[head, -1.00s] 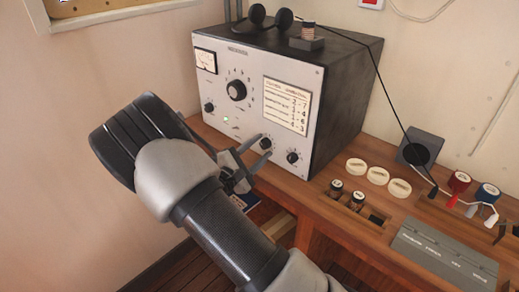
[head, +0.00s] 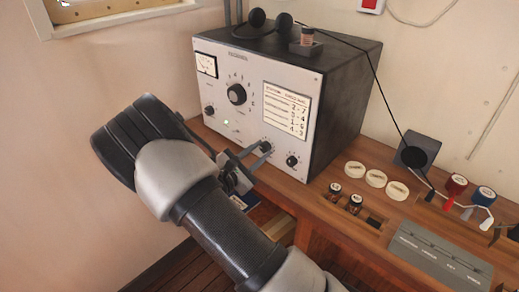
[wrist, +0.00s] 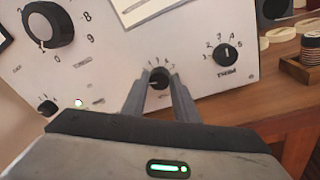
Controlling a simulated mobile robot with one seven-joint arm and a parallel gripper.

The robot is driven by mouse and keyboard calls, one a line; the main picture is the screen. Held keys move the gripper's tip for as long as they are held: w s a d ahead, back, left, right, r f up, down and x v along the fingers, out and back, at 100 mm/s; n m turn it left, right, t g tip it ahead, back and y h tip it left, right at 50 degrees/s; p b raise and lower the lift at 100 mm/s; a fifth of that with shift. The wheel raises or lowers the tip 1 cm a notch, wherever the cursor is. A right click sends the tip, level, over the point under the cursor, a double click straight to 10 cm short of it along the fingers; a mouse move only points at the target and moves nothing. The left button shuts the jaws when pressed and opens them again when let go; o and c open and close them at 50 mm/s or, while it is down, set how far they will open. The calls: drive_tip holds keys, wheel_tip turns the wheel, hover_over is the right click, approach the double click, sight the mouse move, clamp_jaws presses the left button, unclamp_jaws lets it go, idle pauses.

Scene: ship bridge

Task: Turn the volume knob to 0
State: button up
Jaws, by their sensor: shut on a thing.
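A white-faced radio (head: 215,115) in a black case stands on the wooden desk. A small black knob (head: 266,147) sits low on its front panel, right of centre. My gripper (head: 259,153) reaches it from the front left and is shut on it. In the wrist view the two fingers (wrist: 159,84) flank this knob (wrist: 158,78). Several digits show around it, but its label is hidden, so I cannot confirm that it is the volume knob. Its pointer is hard to read.
Another small knob (wrist: 227,54) is right of the held one, and a large dial (wrist: 47,24) is at upper left. A small knob (head: 209,110) is at the panel's lower left. Pale round discs (head: 376,178) and dark cylinders (head: 355,204) stand on the desk right.

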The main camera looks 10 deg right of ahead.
drive_tip(key=n+p, duration=0.1)
drive_tip(key=n, duration=0.1)
drive_tip(key=n+p, duration=0.1)
drive_tip(key=n, duration=0.1)
drive_tip(key=n+g+p, duration=0.1)
drive_tip(key=shift+w+a+r+n, duration=0.1)
drive_tip(key=shift+r+n, duration=0.15)
drive_tip(key=shift+n, duration=0.15)
drive_tip(key=n+p, duration=0.2)
drive_tip(key=n, duration=0.2)
drive_tip(key=shift+w+f+n+g, duration=0.1)
drive_tip(key=shift+n+g, duration=0.2)
drive_tip(key=shift+g, duration=0.1)
drive_tip(key=o, duration=1.1)
drive_tip(key=shift+a, duration=0.1)
drive_tip(key=shift+c, duration=0.2)
drive_tip(key=b+v, duration=0.1)
drive_tip(key=v, duration=1.6)
drive_tip(key=shift+a+f, duration=0.2)
drive_tip(key=shift+a, duration=0.05)
